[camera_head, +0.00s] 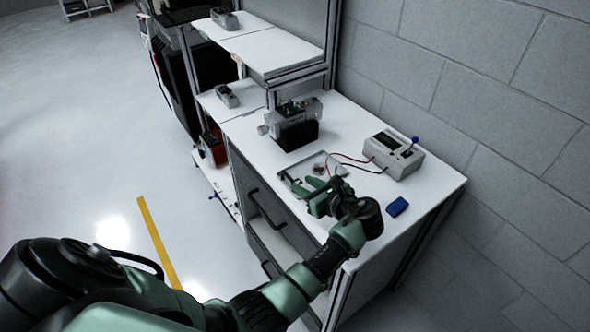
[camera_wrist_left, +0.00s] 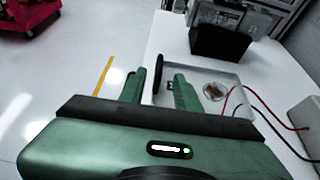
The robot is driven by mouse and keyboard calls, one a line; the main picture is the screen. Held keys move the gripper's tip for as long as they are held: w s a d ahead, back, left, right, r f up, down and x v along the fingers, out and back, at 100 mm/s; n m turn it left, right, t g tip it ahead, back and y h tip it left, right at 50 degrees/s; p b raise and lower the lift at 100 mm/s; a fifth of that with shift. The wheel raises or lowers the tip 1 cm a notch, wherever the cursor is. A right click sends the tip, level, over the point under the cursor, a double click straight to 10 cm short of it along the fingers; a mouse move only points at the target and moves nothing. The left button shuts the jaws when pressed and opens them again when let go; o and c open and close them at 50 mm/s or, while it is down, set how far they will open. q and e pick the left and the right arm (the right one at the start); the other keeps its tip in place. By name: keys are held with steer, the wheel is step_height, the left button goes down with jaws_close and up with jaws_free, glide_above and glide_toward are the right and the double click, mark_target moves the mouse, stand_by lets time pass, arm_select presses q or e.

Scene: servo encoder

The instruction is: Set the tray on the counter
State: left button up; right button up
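A shallow pale tray (camera_head: 304,165) lies at the left front edge of the white counter (camera_head: 430,187). It holds a small brownish round piece, clearer in the left wrist view, where the tray (camera_wrist_left: 205,73) is right of my fingers. My left gripper (camera_head: 301,185) is over the tray's near left side. In the left wrist view its two green fingers (camera_wrist_left: 159,75) are apart, with a dark upright oval piece between them. This piece looks like a tray handle, and a gap shows beside it. I cannot tell whether the tray touches the counter. My right gripper is not in view.
A grey device box (camera_head: 394,154) with red and black wires stands right of the tray. A blue block (camera_head: 397,207) lies near the counter's front. A dark fixture (camera_head: 296,133) stands behind the tray. Drawers with black handles are below. Shelves rise at the back.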

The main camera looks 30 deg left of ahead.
arm_select(q)
steer(key=p+v, duration=0.1)
steer(key=v, duration=0.2)
steer(key=shift+f, duration=0.1)
